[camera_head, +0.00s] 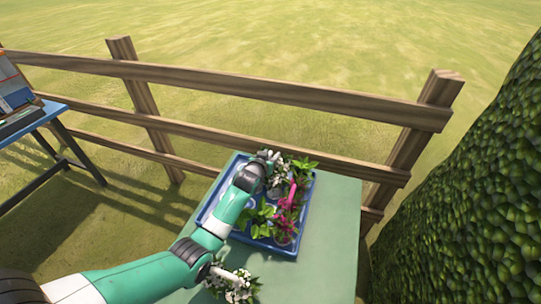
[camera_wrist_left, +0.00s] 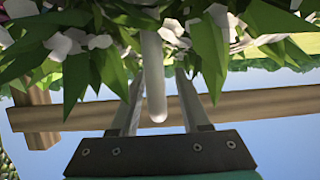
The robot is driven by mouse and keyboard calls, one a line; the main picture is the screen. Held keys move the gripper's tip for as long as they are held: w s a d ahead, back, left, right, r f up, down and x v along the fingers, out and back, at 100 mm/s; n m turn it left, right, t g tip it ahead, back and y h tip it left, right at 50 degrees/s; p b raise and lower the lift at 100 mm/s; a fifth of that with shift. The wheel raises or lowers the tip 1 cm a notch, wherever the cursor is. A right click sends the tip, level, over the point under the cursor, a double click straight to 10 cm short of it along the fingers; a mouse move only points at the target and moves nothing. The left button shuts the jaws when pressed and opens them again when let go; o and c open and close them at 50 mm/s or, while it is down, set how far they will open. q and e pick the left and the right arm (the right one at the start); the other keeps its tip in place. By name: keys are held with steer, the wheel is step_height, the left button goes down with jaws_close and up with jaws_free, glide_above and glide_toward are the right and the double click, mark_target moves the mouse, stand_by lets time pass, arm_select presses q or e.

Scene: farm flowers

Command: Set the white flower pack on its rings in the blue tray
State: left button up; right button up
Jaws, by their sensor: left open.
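The blue tray (camera_head: 268,248) lies on the green table and holds several plants. My left arm reaches across it, with my left gripper (camera_head: 269,156) low at its far end. White flowers (camera_head: 275,181) show beside the gripper there, partly hidden by the wrist. In the left wrist view my left gripper (camera_wrist_left: 160,85) is open. A white handle (camera_wrist_left: 153,82) of the white flower pack (camera_wrist_left: 60,50) stands between its fingers, with no clear grip on it. The pack's base and the rings under it are hidden. My right gripper is not in view.
Pink flowers (camera_head: 287,199) and a leafy green plant (camera_head: 259,215) are in the tray. The table's right side (camera_head: 334,215) is clear. A wooden fence (camera_head: 250,94) runs behind.

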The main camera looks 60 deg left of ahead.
arm_select(q)
steer(key=shift+r, duration=0.25)
steer(key=shift+s+d+r+p, duration=0.2)
steer(key=shift+s+d+p, duration=0.05)
steer(key=shift+p, duration=0.3)
steer(key=p+v, duration=0.4)
steer(key=v, duration=0.7)
steer(key=shift+p, duration=0.35)
steer(key=shift+d, duration=0.1)
